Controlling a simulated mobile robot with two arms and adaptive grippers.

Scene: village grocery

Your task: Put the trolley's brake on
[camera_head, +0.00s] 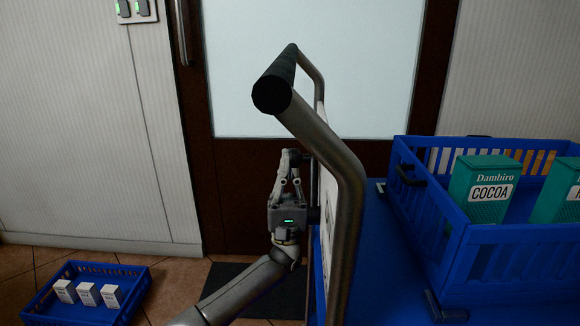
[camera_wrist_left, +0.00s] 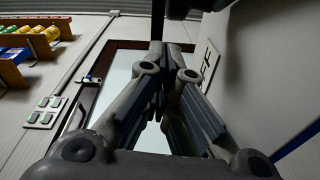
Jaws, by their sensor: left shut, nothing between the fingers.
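The trolley has a grey tubular handle frame (camera_head: 348,185) with a black grip (camera_head: 275,85) across its top and a blue deck (camera_head: 375,255). I cannot make out its brake in either view. My left gripper (camera_head: 291,158) points upward just left of the handle frame, below the grip. In the left wrist view my left gripper (camera_wrist_left: 166,55) has its fingers closed together with nothing between them. A pale panel of the trolley (camera_head: 323,200) stands close to its right; whether they touch is unclear. My right gripper is not in view.
A blue crate (camera_head: 500,238) with green cocoa boxes (camera_head: 482,188) sits on the deck. Another blue crate (camera_head: 70,313) with small white boxes stands on the floor at the left. A door (camera_head: 230,165) and a dark mat (camera_head: 235,278) are behind. A switch plate (camera_head: 137,10) is on the wall.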

